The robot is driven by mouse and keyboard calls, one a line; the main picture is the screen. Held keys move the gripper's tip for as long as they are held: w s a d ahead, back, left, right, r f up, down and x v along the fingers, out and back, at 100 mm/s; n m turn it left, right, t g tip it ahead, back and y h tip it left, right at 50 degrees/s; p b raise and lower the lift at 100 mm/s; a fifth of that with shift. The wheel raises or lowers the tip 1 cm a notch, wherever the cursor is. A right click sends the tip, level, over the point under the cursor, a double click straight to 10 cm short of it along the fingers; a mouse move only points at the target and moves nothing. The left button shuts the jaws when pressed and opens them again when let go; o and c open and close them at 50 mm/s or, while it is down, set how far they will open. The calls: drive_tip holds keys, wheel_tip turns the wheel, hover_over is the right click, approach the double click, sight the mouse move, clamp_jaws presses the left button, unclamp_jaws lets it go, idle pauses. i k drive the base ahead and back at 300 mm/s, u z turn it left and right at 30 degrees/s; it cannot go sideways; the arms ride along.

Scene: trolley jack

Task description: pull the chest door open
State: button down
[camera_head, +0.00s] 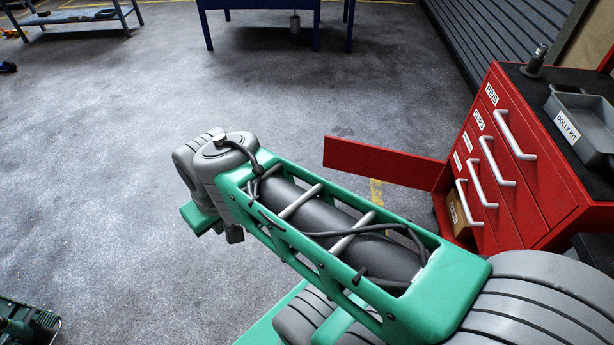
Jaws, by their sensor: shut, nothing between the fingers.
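The red chest (525,165) stands at the right. Its front carries several drawers with pale bar handles and white labels, one reading PINS. The chest door (385,163) is a flat red panel. It stands swung out from the lower left of the chest, pointing left, so the door is open. A brown box (456,212) shows in the low opening beside it. My green and grey arm crosses the foreground, in front of the door's lower side in the picture. My gripper cannot be made out; the arm hides what lies beyond its far joint.
A grey tray (582,118) labelled DOLLY KIT and a dark metal part (535,62) sit on the chest top. A blue table (275,5) stands at the back, with a shelf rack (75,18) back left. The floor left of the door is clear.

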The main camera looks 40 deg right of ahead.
sight(385, 164)
drive_tip(key=u, duration=0.1)
drive_tip(key=i, duration=0.65)
drive_tip(key=z, duration=0.7)
drive_tip(key=i, duration=0.4)
drive_tip(key=z, duration=0.45)
